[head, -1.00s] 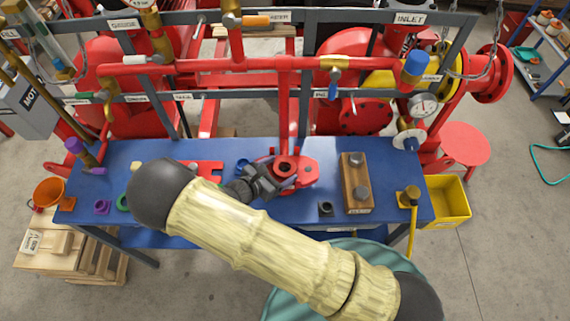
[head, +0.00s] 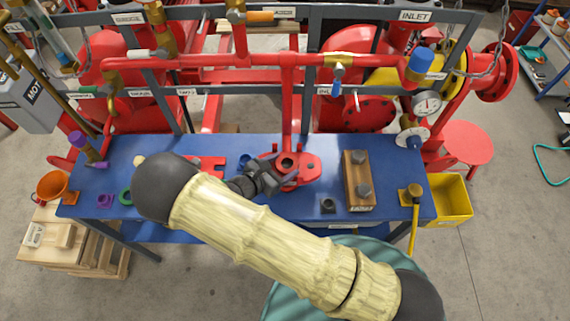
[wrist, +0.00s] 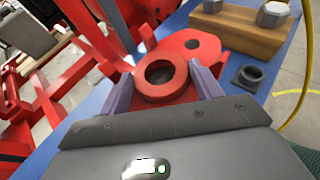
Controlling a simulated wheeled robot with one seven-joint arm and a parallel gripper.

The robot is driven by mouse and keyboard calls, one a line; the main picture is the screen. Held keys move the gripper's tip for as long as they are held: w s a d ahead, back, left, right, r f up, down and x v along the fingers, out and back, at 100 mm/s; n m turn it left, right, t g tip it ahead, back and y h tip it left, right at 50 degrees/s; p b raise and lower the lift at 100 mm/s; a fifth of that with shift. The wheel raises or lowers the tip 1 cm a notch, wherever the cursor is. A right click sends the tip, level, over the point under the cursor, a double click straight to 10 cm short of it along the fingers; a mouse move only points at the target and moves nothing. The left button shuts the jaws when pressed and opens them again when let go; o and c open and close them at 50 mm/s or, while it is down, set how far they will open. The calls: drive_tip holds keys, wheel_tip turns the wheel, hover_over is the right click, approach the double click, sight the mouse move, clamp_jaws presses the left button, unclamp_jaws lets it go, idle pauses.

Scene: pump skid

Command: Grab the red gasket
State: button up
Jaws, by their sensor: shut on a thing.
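The red gasket (wrist: 161,78) is a thick ring with a round hole, seen near the middle of the wrist view. My gripper (wrist: 158,86) has one grey finger on each side of it and is shut on it. The gasket lies over a red flange plate (wrist: 203,47), which has a smaller hole to its right. In the head view, my gripper (head: 280,175) reaches in from the left to the gasket (head: 287,163) on the blue bench, and my arm hides part of the bench. I cannot tell whether the gasket is clear of the plate.
A wooden block with grey bolts (head: 358,181) and a small black fitting (head: 328,206) stand to the right. A red vertical pipe (head: 287,105) rises just behind the gasket. A purple ring (head: 104,201) lies at the bench's left. A yellow bin (head: 448,200) stands off the right end.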

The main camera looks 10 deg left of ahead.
sight(282, 168)
drive_tip(key=shift+r, duration=0.1)
wheel_tip(282, 168, up, 10)
drive_tip(key=b, duration=0.2)
idle(0.3)
